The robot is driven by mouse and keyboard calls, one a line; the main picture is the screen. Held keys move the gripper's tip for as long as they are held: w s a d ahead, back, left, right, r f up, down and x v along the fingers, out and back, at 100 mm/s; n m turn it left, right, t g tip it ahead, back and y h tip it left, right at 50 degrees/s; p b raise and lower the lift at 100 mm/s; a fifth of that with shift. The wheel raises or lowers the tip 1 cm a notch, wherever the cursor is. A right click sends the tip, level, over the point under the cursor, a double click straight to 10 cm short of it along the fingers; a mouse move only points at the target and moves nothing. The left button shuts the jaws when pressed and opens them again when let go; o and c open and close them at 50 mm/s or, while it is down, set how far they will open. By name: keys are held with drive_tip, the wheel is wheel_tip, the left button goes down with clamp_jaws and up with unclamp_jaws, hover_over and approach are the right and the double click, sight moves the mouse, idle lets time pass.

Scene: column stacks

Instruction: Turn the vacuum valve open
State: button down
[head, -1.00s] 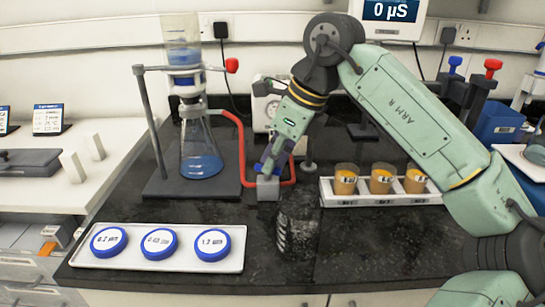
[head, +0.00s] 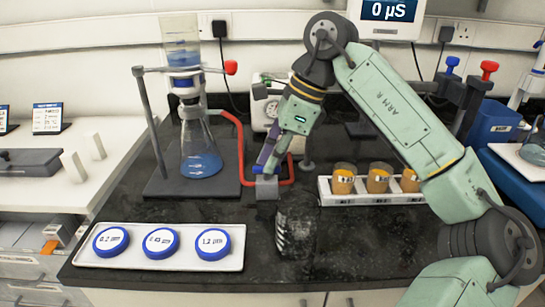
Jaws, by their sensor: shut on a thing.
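The vacuum valve (head: 266,188) is a small grey block on the dark bench, at the end of the red hose (head: 241,135). A small blue part, apparently its handle (head: 257,169), shows just above the block. My gripper (head: 265,163) reaches down from the upper right and is shut on the handle. The fingers hide most of the handle, so its exact angle is hard to tell.
A white tray (head: 170,262) with three blue-rimmed discs lies at the front left. A white rack (head: 342,199) with three amber-filled cups is at right. A clamp stand (head: 152,120) holds the glassware.

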drive_tip(key=c, duration=1.7)
unclamp_jaws()
drive_tip(key=shift+r, duration=0.1)
drive_tip(key=v, duration=1.1)
drive_tip(key=shift+d+r, duration=0.25)
drive_tip(key=shift+r, duration=0.1)
